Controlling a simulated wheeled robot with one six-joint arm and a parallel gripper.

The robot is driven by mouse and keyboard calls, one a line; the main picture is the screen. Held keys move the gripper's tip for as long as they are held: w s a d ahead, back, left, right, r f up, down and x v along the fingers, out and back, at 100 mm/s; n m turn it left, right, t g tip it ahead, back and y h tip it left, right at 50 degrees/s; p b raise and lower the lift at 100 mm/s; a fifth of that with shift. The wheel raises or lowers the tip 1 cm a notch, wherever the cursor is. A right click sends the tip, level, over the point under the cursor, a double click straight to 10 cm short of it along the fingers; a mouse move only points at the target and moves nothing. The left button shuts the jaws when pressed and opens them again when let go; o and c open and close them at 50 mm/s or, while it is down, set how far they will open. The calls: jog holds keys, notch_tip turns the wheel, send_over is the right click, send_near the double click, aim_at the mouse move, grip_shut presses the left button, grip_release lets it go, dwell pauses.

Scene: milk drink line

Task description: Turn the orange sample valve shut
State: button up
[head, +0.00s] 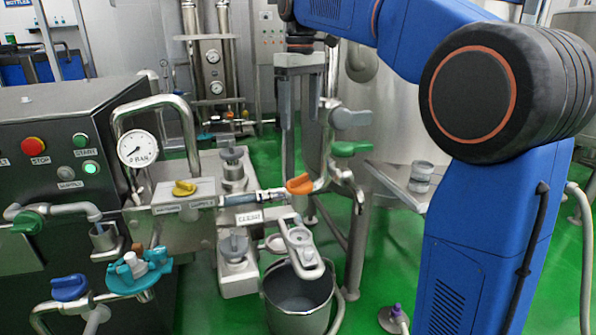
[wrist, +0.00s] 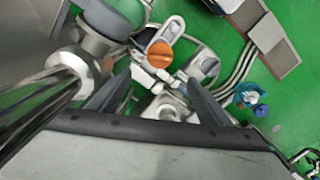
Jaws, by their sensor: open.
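The orange sample valve handle (head: 299,184) sits on metal pipework at the middle of the head view, just right of a clear tube section. In the wrist view the orange handle (wrist: 160,54) shows near the top centre, beyond the fingertips. My gripper (head: 300,148) points down above the handle, its two long grey fingers apart. In the wrist view my gripper (wrist: 157,80) is open with nothing held, and the handle lies roughly between the finger lines. I see no contact between fingers and handle.
A grey handle (head: 350,118) and a green handle (head: 350,148) stand close right of my fingers. A bucket (head: 298,302) stands below. The control cabinet (head: 60,130) is at left, a metal shelf (head: 395,182) at right.

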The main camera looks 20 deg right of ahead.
aim_at(300, 177)
notch_tip(300, 177, down, 17)
jog(key=shift+w+f, duration=0.1)
jog(key=shift+f, duration=0.1)
dwell(0.5)
jog(key=c, duration=1)
jog(key=shift+c, duration=0.2)
jog(key=shift+m, duration=2.9)
jog(key=o, duration=1)
